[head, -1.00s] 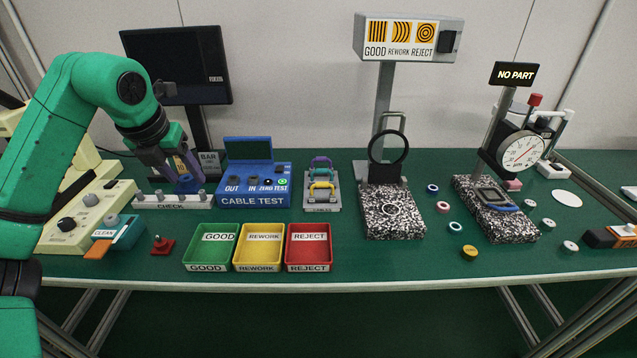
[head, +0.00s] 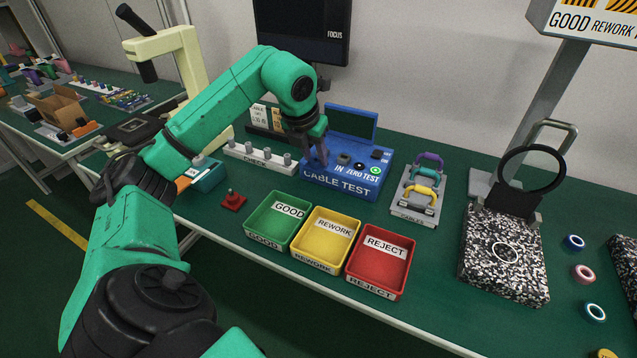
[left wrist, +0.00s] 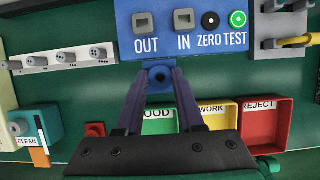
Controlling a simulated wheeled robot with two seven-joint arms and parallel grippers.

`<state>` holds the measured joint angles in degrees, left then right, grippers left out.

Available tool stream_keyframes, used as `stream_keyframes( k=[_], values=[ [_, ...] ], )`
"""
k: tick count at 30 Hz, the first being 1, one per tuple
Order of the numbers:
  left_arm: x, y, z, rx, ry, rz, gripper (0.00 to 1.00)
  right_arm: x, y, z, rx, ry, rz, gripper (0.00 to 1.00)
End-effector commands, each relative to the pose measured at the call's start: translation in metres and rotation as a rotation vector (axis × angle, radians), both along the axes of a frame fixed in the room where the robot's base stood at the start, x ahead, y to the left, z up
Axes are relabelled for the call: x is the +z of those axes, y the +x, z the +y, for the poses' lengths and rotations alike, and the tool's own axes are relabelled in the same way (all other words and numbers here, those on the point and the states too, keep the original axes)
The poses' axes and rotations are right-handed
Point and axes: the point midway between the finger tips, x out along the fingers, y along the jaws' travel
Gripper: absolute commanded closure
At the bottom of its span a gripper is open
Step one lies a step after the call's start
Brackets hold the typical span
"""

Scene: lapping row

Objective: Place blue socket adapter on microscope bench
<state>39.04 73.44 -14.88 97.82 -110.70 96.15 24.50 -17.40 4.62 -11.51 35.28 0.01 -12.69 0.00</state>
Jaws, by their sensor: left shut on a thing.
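My left gripper (head: 317,158) is in front of the blue cable tester in the head view, fingers pointing down. In the left wrist view my left gripper (left wrist: 160,88) is shut on the blue socket adapter (left wrist: 160,76), a small blue piece with a dark round hole, just in front of the tester. In the head view the adapter is hard to make out at the fingertips. A cream microscope-like stand (head: 191,72) with a black eyepiece tube rises at the left end of the table. I cannot tell for sure which surface is the microscope bench. My right gripper is out of view.
The cable tester (head: 345,180) stands beside the white CHECK strip (head: 262,160). Green (head: 265,240), yellow (head: 321,262) and red (head: 366,288) trays line the front edge. A red peg (head: 233,201) and teal CLEAN box (head: 212,178) lie left. Another green table (head: 60,165) stands far left.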

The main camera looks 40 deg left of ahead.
Motion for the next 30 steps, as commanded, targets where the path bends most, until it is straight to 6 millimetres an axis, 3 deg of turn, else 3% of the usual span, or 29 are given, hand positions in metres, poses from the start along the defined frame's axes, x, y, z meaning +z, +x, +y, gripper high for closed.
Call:
stream_keyframes(
  k=[1,3,8,13,20,21,24,25,30],
  values=[
    [-0.018,-0.001,0.001,0.000,0.002,0.004,1.00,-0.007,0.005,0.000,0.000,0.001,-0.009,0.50],
    [-0.032,-0.001,0.000,0.000,0.002,0.002,1.00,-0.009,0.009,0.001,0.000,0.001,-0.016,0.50],
    [-0.050,0.000,0.000,0.001,0.001,0.000,1.00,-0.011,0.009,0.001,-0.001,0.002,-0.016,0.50],
    [-0.080,-0.001,0.000,-0.001,0.001,0.001,1.00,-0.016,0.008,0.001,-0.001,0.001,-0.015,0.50],
    [-0.087,0.000,0.000,0.000,0.000,-0.002,1.00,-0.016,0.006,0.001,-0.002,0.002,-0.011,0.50],
    [-0.088,0.000,0.000,-0.001,0.000,0.000,0.59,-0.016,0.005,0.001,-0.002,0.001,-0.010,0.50],
    [-0.088,-0.001,0.000,-0.001,0.000,0.000,0.21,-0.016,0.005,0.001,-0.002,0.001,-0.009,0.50],
    [-0.088,0.000,0.000,0.000,0.000,0.000,0.14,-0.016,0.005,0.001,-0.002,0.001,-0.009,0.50],
    [-0.087,0.000,0.000,0.000,0.000,-0.001,0.14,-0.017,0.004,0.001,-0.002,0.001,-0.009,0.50]
  ],
)
